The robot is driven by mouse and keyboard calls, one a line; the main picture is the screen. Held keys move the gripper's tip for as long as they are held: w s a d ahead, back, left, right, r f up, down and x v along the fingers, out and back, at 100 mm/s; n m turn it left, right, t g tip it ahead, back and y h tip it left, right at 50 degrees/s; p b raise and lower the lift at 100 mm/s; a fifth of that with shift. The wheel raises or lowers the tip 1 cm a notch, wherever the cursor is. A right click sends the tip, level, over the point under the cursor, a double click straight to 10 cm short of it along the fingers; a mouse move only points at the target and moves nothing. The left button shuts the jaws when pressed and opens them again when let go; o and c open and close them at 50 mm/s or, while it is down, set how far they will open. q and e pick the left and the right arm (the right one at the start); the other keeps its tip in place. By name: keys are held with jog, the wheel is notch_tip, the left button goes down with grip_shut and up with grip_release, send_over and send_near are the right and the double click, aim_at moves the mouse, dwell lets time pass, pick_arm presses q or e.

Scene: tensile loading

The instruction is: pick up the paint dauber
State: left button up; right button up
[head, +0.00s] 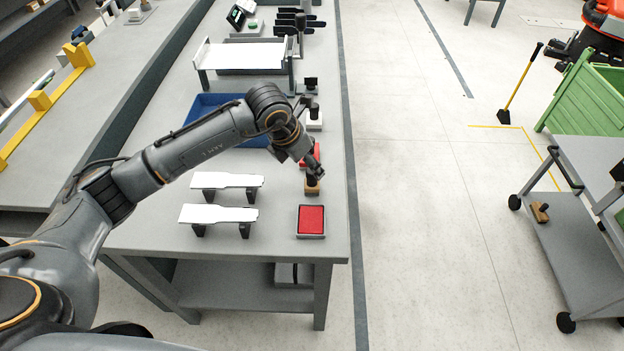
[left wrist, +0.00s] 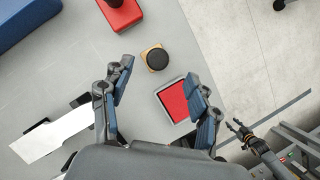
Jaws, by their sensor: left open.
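The paint dauber (head: 312,188), a wooden block with a dark round handle, stands on the grey table near its right edge. It also shows in the left wrist view (left wrist: 154,58), its black knob on top. My left gripper (head: 314,170) is over the dauber in the head view and hides part of it. In the left wrist view my left gripper (left wrist: 160,76) is open and empty, with the dauber a little beyond the fingertips. A dark gripper (left wrist: 238,128), apparently my right one, is at the lower right of that view; its opening is too small to judge.
A red pad in a grey tray (head: 311,221) sits in front of the dauber. A red object (head: 312,154) is behind it. Two white plates on stands (head: 218,214) are to the left, and a blue bin (head: 215,108) is farther back.

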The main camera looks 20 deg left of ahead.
aim_at(312, 181)
pick_arm(q)
jog(key=x, duration=0.3)
jog(key=shift+w+d+f+p, duration=0.1)
jog(key=shift+w+f+p, duration=0.05)
jog(key=shift+f+p, duration=0.15)
jog(key=shift+w+f+p, duration=0.15)
jog(key=shift+f+p, duration=0.15)
jog(key=shift+f, duration=0.1)
jog(key=shift+p+x, duration=0.8)
jog(key=shift+x, duration=1.6)
jog(key=shift+w, duration=0.15)
grip_shut()
